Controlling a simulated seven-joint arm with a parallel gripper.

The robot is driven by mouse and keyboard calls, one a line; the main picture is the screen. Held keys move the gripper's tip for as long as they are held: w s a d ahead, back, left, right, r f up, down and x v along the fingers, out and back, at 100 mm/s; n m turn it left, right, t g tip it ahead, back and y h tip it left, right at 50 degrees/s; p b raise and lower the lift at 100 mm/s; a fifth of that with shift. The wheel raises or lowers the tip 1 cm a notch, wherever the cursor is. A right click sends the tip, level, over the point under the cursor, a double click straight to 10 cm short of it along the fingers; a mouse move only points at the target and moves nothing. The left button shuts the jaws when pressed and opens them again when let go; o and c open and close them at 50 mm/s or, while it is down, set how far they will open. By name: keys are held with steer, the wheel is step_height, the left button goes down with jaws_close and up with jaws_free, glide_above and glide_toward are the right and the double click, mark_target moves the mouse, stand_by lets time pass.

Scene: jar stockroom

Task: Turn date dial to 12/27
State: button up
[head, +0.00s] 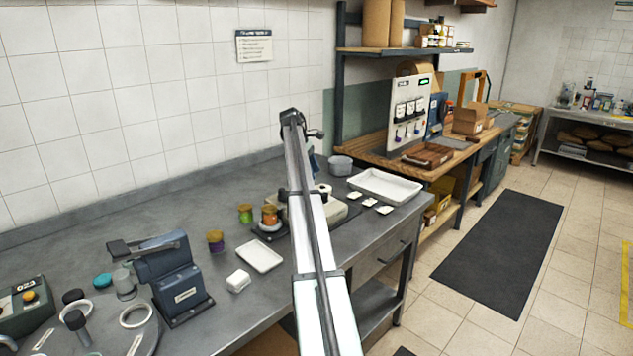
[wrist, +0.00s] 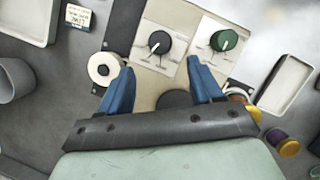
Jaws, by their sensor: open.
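In the wrist view, a beige machine top carries two round knobs on white plates, a black dial (wrist: 159,42) and a green dial (wrist: 223,40). Each has a pale pointer, and marks too small to read. I cannot tell which is the date dial or what it is set to. My gripper (wrist: 160,65) is open, its blue fingers wide apart and empty. The black dial shows just beyond the fingertips, between them; the green dial is to the right. In the head view my arm hides most of the beige machine (head: 341,211) and the dials.
A white roll (wrist: 103,69) is left of my left finger. A white tray (wrist: 286,84) and jars, one with a purple body (wrist: 275,136), lie to the right. In the head view, a blue device (head: 172,275) and white tray (head: 260,254) stand on the grey bench.

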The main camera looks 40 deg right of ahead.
steer(key=d+v, duration=0.1)
steer(key=v, duration=0.3)
steer(key=s+d+f+m, duration=0.3)
steer(key=s+f, duration=0.1)
steer(key=s, duration=0.4)
steer(key=s+d+f+m, duration=0.3)
steer(key=s+d+f, duration=0.1)
steer(key=s, duration=0.5)
steer(key=s+d+f+m, duration=0.4)
steer(key=s+f, duration=0.2)
steer(key=s, duration=0.3)
steer(key=shift+f+y, duration=0.25)
steer(key=shift+y, duration=0.05)
steer(key=s+d+f+m, duration=0.1)
steer(key=s+d+f, duration=0.1)
steer(key=s+f, duration=0.6)
steer(key=shift+s+f+m+y, duration=0.15)
steer(key=shift+s+m+y, duration=0.2)
steer(key=shift+s, duration=0.6)
steer(key=shift+w+d, duration=0.1)
step_height(320, 180, up, 23)
steer(key=n+t, duration=0.4)
glide_above(323, 193)
steer(key=shift+y, duration=0.45)
step_height(323, 193, down, 13)
steer(key=shift+r, duration=0.1)
